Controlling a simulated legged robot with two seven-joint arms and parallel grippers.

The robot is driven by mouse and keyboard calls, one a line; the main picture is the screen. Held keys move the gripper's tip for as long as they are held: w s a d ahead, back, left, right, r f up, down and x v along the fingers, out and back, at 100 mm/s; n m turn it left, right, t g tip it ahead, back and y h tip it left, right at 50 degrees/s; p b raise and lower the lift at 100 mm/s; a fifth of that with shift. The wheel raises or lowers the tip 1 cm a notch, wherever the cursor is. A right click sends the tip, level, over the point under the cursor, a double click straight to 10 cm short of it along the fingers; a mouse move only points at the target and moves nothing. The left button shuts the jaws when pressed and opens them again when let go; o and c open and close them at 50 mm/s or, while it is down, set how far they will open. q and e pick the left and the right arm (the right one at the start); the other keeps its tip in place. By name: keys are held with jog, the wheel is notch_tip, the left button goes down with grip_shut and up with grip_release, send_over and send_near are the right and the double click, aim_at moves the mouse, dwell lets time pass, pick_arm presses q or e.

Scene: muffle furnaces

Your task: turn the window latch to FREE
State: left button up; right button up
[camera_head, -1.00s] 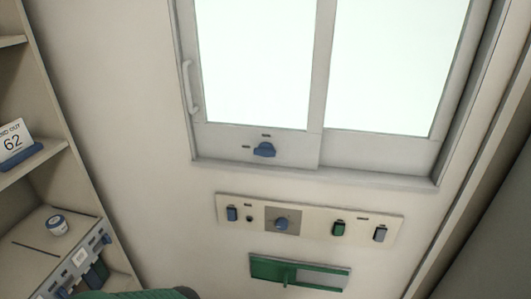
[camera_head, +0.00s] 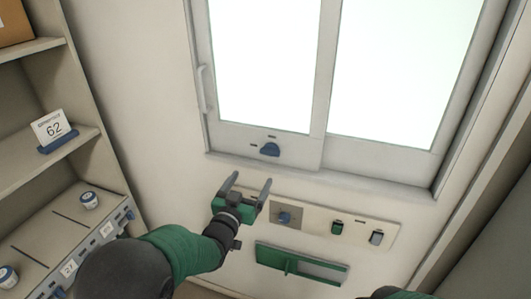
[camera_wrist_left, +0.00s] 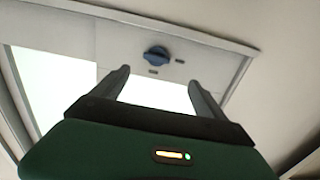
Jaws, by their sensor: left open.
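The window latch (camera_head: 270,149) is a blue knob on the lower frame of the window's left pane, with small dark labels above it and to its left. It also shows in the left wrist view (camera_wrist_left: 156,53), beyond and between my fingers. My left gripper (camera_head: 248,184) is open and empty, below and a little left of the latch, apart from it. It also shows in the left wrist view (camera_wrist_left: 160,82). The label text is too small to read. Of my right arm only a dark and green bit shows at the bottom edge; its gripper is not seen.
A switch panel (camera_head: 350,233) with a blue knob (camera_head: 284,217) and switches is under the window, its left end behind my left gripper.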

pick_arm(q)
jog(key=p, duration=0.1)
send_near(268, 154)
jog(key=a, duration=0.3)
jog(key=w+d+p, duration=0.2)
jog(key=w+d, duration=0.6)
jog(key=shift+d+r, duration=0.15)
jog(key=shift+d, duration=0.05)
jog(key=shift+w+a, duration=0.2)
jog(key=shift+w, duration=0.05)
jog(key=a, duration=0.3)
jog(key=shift+w, duration=0.2)
jog(key=shift+a, duration=0.1)
jog(key=shift+c, duration=2)
jog(key=shift+s+d, duration=0.2)
jog(key=shift+d, duration=0.8)
jog(key=c, duration=0.5)
jog(key=shift+d, duration=0.1)
jog(key=shift+c, duration=2.4)
jog(key=shift+w+a, duration=0.15)
jog(key=shift+a, duration=0.4)
pick_arm(e)
jog(key=r, duration=0.4)
jog(key=shift+a, duration=0.4)
